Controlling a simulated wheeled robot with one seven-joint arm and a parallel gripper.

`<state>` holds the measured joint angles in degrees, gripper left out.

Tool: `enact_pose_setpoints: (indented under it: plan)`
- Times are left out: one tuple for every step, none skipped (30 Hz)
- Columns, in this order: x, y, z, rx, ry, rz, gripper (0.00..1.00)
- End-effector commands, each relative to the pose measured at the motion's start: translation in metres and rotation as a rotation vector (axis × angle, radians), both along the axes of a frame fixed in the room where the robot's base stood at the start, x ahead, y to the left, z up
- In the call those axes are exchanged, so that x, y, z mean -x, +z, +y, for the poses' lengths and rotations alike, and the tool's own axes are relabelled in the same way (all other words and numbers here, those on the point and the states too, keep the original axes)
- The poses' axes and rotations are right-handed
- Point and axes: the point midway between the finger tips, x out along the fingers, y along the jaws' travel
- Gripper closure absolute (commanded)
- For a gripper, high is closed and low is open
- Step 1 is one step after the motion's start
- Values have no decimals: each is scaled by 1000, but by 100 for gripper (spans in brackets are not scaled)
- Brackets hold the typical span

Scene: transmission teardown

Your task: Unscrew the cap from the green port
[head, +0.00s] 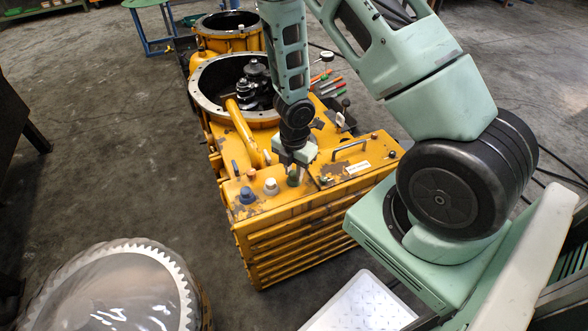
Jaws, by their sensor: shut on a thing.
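The yellow transmission housing (290,240) stands in the middle of the head view. On its near top edge are a blue port with its cap (247,195) and a white-capped port (271,186). The green port (293,178) is to their right, directly under my gripper (294,165). My gripper points down and is shut on the cap of the green port. The cap is mostly hidden by the gripper, so I cannot tell whether it is still seated on its port.
Several coloured hand tools (328,84) lie on the housing behind my gripper. A handle (351,147) stands up to the right. A large toothed gear (110,290) under clear wrap is at the lower left. A white tray (362,306) is at the front. Floor at left is clear.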

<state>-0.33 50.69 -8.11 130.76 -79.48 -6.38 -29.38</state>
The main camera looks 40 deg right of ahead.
Motion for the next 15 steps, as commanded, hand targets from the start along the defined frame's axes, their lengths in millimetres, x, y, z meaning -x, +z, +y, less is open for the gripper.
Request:
enact_pose_setpoints:
  plan:
    - [0, 3, 0, 0, 0, 0, 100]
    - [0, 4, 0, 0, 0, 0, 100]
    - [0, 7, 0, 0, 0, 0, 100]
    - [0, 8, 0, 0, 0, 0, 100]
    - [0, 10, 0, 0, 0, 0, 100]
    - [0, 13, 0, 0, 0, 0, 100]
    - [0, 14, 0, 0, -1, 0, 100]
    - [0, 16, 0, 0, -1, 0, 100]
    - [0, 18, 0, 0, -1, 0, 100]
    - [0, 20, 0, 0, -1, 0, 100]
    - [0, 21, 0, 0, -1, 0, 100]
    - [0, 24, 0, 0, -1, 0, 100]
    - [0, 25, 0, 0, -1, 0, 100]
    - [0, 27, 0, 0, -1, 0, 100]
    - [0, 29, 0, 0, -1, 0, 100]
